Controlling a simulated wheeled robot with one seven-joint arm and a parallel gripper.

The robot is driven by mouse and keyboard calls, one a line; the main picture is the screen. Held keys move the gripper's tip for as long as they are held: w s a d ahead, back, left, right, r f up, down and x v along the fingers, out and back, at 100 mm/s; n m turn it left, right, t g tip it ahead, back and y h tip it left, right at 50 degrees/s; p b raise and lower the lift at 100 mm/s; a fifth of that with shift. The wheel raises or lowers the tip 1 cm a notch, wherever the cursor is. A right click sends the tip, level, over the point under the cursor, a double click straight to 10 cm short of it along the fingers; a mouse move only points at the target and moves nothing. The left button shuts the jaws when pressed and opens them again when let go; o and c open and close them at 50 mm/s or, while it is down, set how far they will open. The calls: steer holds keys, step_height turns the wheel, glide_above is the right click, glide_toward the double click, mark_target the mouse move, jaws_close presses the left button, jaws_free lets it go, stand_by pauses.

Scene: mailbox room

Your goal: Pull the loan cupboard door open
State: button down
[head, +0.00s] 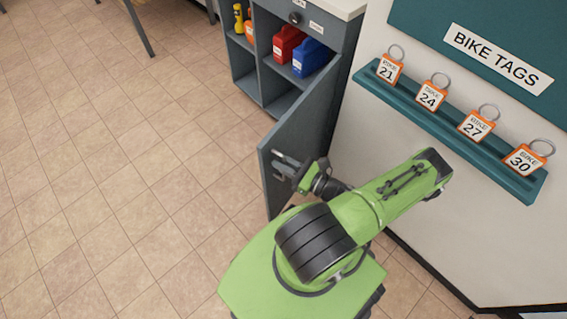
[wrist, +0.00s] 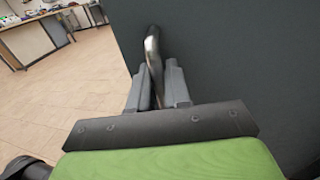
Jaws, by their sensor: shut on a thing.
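The grey loan cupboard (head: 299,19) stands at the top middle of the head view, with its door (head: 296,135) swung open toward me. The door also fills the right of the wrist view (wrist: 230,60). My gripper (head: 283,166) is at the door's free edge. In the wrist view my gripper's fingers (wrist: 160,85) are shut on the door's metal handle (wrist: 152,47). The handle is mostly hidden by the gripper in the head view.
Inside the cupboard are a red container (head: 288,43), a blue container (head: 310,57) and a yellow item (head: 239,18). A teal rail (head: 433,124) with orange bike tags is on the wall at right. The tiled floor (head: 120,160) at left is clear.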

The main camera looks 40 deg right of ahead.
steer(key=c, duration=1.3)
jaws_free()
steer(key=p+v, duration=0.1)
steer(key=v, duration=1.4)
steer(key=shift+s, duration=0.4)
